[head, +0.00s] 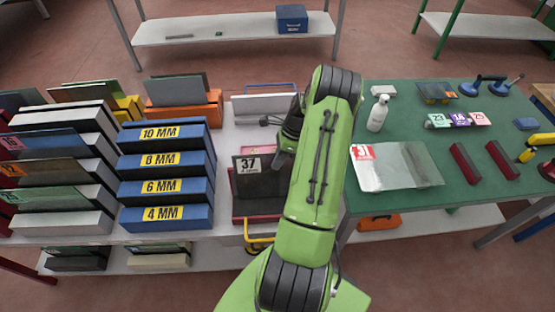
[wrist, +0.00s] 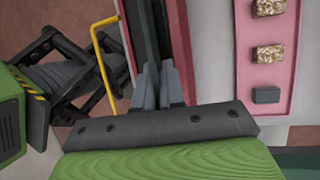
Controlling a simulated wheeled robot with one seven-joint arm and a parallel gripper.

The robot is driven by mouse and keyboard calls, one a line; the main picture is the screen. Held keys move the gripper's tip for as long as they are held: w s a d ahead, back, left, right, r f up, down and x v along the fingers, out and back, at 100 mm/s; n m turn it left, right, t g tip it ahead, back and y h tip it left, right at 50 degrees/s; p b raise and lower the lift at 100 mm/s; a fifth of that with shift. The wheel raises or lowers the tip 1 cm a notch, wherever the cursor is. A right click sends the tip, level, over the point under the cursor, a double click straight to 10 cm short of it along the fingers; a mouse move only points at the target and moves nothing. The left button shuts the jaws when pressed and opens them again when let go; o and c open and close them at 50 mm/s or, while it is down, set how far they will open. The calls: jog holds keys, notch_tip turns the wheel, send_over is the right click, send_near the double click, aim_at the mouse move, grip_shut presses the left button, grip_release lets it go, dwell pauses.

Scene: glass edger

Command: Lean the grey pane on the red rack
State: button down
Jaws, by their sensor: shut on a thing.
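The grey pane (head: 248,183), dark with a white label reading 37, stands nearly upright at the red rack (head: 240,219) in the middle of the head view. The rack's red edge shows below the pane; I cannot tell whether the pane touches it. My gripper (head: 284,152) is at the pane's upper right, partly hidden by my green arm. In the wrist view my gripper (wrist: 158,86) has its two fingers close together around a dark upright edge of the pane (wrist: 150,42). A red strip of the rack (wrist: 181,40) runs just right of the fingers.
Blue racks marked by thickness (head: 165,187) stand left. A white rack (head: 262,104) is behind. Right is a green table (head: 405,205) with a clear sheet (head: 398,167) and a white bottle (head: 378,113). A yellow bar (wrist: 103,65) is left of the fingers.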

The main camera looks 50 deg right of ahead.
jog(key=shift+f, duration=0.25)
jog(key=c, duration=1.1)
grip_release()
jog(key=shift+c, duration=0.2)
jog(key=p+v, duration=0.1)
jog(key=v, duration=1.4)
jog(key=shift+r+p, duration=0.35)
jog(key=shift+p, duration=0.05)
jog(key=shift+d, duration=0.1)
